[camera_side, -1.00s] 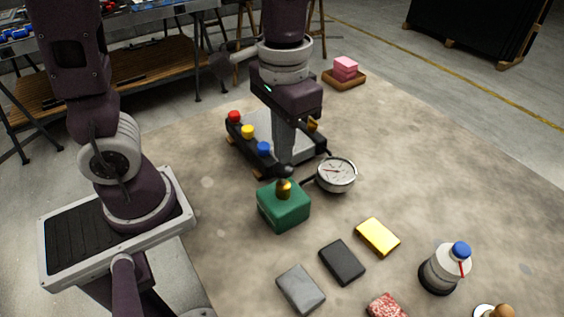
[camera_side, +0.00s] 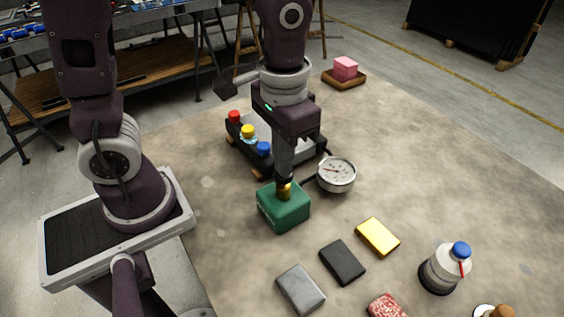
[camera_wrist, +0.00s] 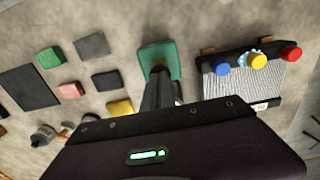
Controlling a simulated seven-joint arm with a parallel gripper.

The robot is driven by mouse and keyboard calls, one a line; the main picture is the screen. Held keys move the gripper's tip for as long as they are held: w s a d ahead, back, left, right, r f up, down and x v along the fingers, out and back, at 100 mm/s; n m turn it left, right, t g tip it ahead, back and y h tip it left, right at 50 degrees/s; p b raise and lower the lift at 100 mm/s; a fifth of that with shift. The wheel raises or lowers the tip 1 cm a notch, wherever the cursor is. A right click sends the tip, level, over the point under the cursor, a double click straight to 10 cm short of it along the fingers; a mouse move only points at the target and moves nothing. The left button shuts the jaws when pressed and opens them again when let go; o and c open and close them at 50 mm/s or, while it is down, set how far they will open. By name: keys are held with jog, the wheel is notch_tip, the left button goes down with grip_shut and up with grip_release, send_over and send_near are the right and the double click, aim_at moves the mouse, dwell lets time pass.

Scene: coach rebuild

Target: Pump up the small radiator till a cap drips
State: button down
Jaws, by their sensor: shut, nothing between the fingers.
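The small radiator (camera_side: 259,133) lies on the mat with a red cap (camera_side: 234,116), a yellow cap (camera_side: 248,131) and a blue cap (camera_side: 263,148) along one side. A pale blue ring, like liquid, shows around the yellow cap in both views, clearer in the wrist view (camera_wrist: 258,61). The green pump block (camera_side: 283,208) stands in front of the radiator with a brass knob (camera_side: 284,191) on top. My gripper (camera_side: 284,180) is shut and empty, its tips at the knob, seemingly touching it. The round gauge (camera_side: 336,174) sits right of the pump; its reading is too small to tell.
Yellow (camera_side: 378,237), black (camera_side: 342,262), grey (camera_side: 301,289) and red speckled (camera_side: 386,306) blocks lie in front. A white bottle with a blue top (camera_side: 445,268) stands at the right. A pink block (camera_side: 345,68) sits on a wooden tray (camera_side: 345,81) at the back.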

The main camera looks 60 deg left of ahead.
jog(key=shift+f, duration=0.5)
jog(key=shift+r, duration=2.05)
